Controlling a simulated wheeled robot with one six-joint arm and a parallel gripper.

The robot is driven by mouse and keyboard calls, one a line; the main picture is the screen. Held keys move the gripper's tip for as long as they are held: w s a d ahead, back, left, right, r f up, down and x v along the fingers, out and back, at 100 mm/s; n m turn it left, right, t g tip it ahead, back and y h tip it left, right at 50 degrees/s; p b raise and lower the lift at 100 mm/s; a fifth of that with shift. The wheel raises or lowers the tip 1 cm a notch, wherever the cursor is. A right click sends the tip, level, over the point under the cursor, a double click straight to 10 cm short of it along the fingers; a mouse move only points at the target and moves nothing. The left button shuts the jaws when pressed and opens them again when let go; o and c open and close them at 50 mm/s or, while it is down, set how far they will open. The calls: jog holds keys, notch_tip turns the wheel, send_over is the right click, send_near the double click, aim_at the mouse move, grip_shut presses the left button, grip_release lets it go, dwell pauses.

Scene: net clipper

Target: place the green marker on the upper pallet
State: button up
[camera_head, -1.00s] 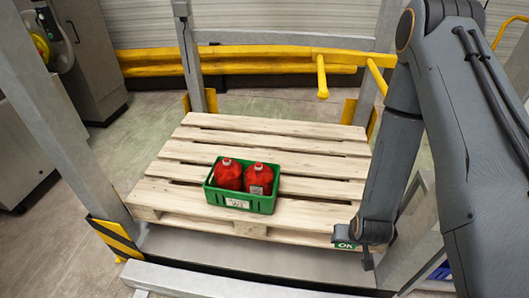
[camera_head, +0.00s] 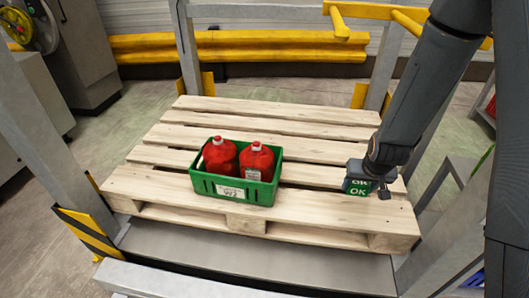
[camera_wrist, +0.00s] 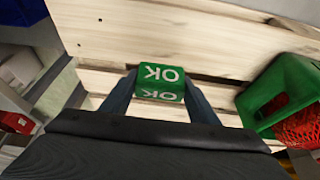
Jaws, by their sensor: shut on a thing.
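The green marker (camera_head: 358,188) is a small green block with white "OK" lettering. My gripper (camera_head: 372,184) is shut on it at the right front part of the wooden pallet (camera_head: 320,208). In the wrist view the marker (camera_wrist: 160,82) sits between my two fingers (camera_wrist: 160,95), with the pallet boards (camera_wrist: 190,38) beyond it. Whether the marker touches the boards or hangs just above them I cannot tell. Only this one pallet is seen clearly.
A green crate (camera_head: 232,190) with two red bottles (camera_head: 220,156) stands on the pallet, left of my gripper; it also shows in the wrist view (camera_wrist: 275,90). Grey posts (camera_head: 185,50) and yellow rails (camera_head: 270,45) surround the pallet. The back boards are clear.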

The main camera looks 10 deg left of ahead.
jog(key=w+b, duration=0.2)
jog(key=b, duration=0.6)
send_near(347, 200)
jog(key=shift+x, duration=2.75)
jog(key=shift+w+d, duration=0.1)
jog(key=o, duration=1)
jog(key=shift+f, duration=0.1)
jog(key=shift+o, duration=0.2)
